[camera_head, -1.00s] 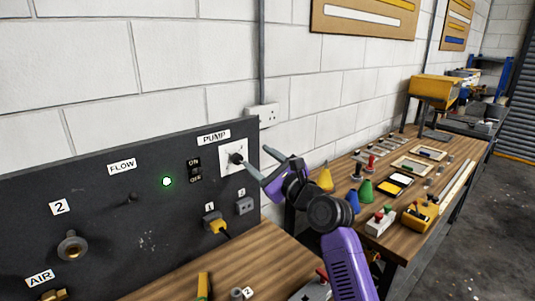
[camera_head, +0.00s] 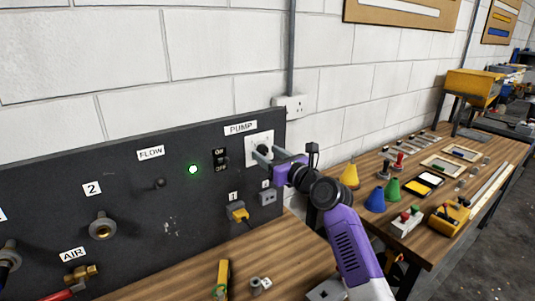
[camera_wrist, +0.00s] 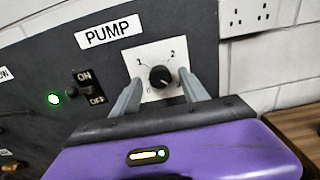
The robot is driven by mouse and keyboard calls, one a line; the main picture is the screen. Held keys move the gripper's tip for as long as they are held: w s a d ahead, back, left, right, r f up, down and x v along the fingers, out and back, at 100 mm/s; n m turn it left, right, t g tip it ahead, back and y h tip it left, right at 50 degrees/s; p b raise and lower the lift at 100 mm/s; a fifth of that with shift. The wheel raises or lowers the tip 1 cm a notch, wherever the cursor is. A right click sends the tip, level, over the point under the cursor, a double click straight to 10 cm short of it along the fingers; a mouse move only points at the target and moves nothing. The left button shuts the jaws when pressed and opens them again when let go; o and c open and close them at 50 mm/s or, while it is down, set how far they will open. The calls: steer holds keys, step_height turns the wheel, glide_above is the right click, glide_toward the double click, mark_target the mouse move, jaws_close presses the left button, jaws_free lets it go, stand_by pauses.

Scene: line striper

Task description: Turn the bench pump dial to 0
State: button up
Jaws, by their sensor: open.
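The pump dial (camera_head: 263,149) is a round black knob on a white square plate under the PUMP label, on the dark bench panel. In the wrist view the dial (camera_wrist: 160,76) shows 1 at upper left, 2 at upper right and 0 at lower left. A small pale mark shows low on the knob; I cannot tell for sure which number it points at. My gripper (camera_wrist: 159,79) is open, one grey finger on each side of the dial. Contact with the knob cannot be made out. In the head view my gripper (camera_head: 266,156) reaches the plate from the right.
Left of the dial are an ON/OFF switch (camera_head: 220,160) and a lit green lamp (camera_head: 193,169). Below are a yellow plug (camera_head: 239,213) and a grey socket (camera_head: 268,197). A wall outlet (camera_head: 291,105) is at upper right. A bench with cones stands right.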

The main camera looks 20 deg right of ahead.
steer(key=shift+w+a, duration=0.1)
steer(key=shift+w, duration=0.2)
steer(key=shift+c, duration=0.4)
jaws_close()
